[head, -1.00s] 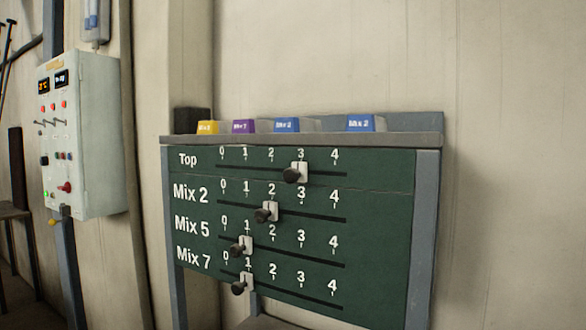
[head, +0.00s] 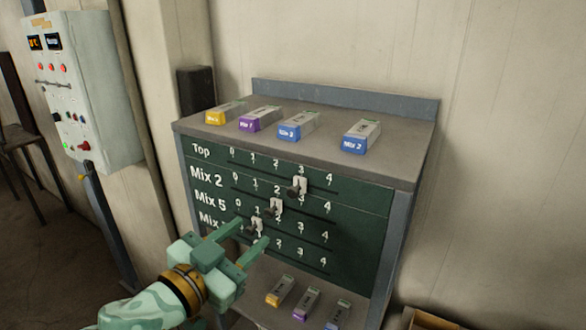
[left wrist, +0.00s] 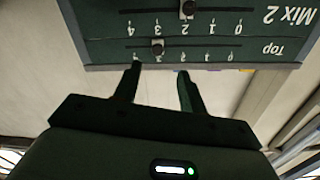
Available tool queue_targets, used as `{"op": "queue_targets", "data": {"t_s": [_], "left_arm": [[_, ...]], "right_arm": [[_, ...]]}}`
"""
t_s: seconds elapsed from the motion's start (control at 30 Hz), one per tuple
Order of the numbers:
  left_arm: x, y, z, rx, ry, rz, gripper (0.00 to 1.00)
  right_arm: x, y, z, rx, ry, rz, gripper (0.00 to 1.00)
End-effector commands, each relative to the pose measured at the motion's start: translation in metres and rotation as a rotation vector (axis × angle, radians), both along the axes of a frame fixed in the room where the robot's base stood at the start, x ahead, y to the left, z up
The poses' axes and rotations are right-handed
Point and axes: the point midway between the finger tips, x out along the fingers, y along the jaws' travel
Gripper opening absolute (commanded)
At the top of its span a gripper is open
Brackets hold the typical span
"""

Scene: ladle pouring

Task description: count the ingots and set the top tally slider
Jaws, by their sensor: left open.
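The green tally board carries the top slider (head: 299,186), which stands at 3. It also shows upside down in the left wrist view (left wrist: 157,47), beyond my fingertips. The Mix 2 slider (head: 275,207) stands at 2 and the Mix 5 slider (head: 256,226) at about 1. The Mix 7 slider is hidden behind my gripper. On the board's top lie a yellow ingot (head: 225,113), a purple ingot (head: 260,118) and two blue Mix 2 ingots, one nearer the middle (head: 298,126) and one on the right (head: 362,136). My left gripper (head: 252,231) is open and empty before the lower rows.
A lower shelf holds a yellow ingot (head: 280,291), a purple ingot (head: 307,304) and a blue ingot (head: 338,315). A control box (head: 85,90) hangs at the left. A wooden crate edge (head: 430,319) shows at the lower right. The space before the upper board is clear.

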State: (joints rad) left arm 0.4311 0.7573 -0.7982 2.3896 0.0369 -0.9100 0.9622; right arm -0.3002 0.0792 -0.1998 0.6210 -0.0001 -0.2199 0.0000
Motion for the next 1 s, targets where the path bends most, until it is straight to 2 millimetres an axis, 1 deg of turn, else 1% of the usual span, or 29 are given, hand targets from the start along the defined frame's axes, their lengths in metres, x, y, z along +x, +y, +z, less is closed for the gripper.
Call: {"op": "queue_targets", "data": {"t_s": [0.03, 0.07, 0.1, 0.17, 0.27, 0.37, 0.47, 0.6, 0.7, 0.9, 1.0], "left_arm": [[-0.021, -0.008, 0.009, -0.077, 0.02, -0.021, 0.42], [-0.027, -0.009, 0.015, -0.123, 0.035, -0.019, 0.42], [-0.028, -0.006, 0.017, -0.165, 0.057, 0.0, 0.42], [-0.024, -0.002, 0.013, -0.204, 0.087, 0.026, 0.42], [-0.021, -0.001, 0.012, -0.241, 0.105, 0.033, 0.42], [-0.016, -0.003, 0.01, -0.248, 0.104, 0.034, 0.42], [-0.008, -0.006, 0.007, -0.249, 0.101, 0.034, 0.42], [0.002, -0.013, 0.006, -0.244, 0.099, 0.03, 0.42], [0.027, -0.026, 0.016, -0.241, 0.105, 0.033, 0.42], [0.073, -0.049, 0.017, -0.24, 0.106, 0.033, 0.42], [0.093, -0.059, 0.017, -0.242, 0.106, 0.033, 0.42]], "right_arm": [[0.0, 0.0, -0.004, 0.0, 0.0, 0.0, 0.36], [0.0, 0.0, -0.005, 0.0, 0.0, 0.0, 0.36], [0.0, 0.0, -0.005, 0.0, 0.0, 0.0, 0.36], [0.0, 0.0, -0.005, 0.0, 0.001, 0.0, 0.36], [-0.001, 0.0, -0.01, -0.001, 0.002, 0.0, 0.36], [-0.001, 0.0, -0.022, -0.001, 0.002, 0.0, 0.36], [-0.001, 0.0, -0.041, -0.001, 0.002, 0.0, 0.36], [-0.001, 0.0, -0.07, -0.001, 0.003, 0.001, 0.36], [-0.001, -0.001, -0.054, -0.001, 0.003, 0.001, 0.36], [-0.001, -0.001, -0.043, -0.002, 0.003, 0.001, 0.36], [-0.001, -0.001, -0.039, -0.002, 0.002, 0.001, 0.36]]}}
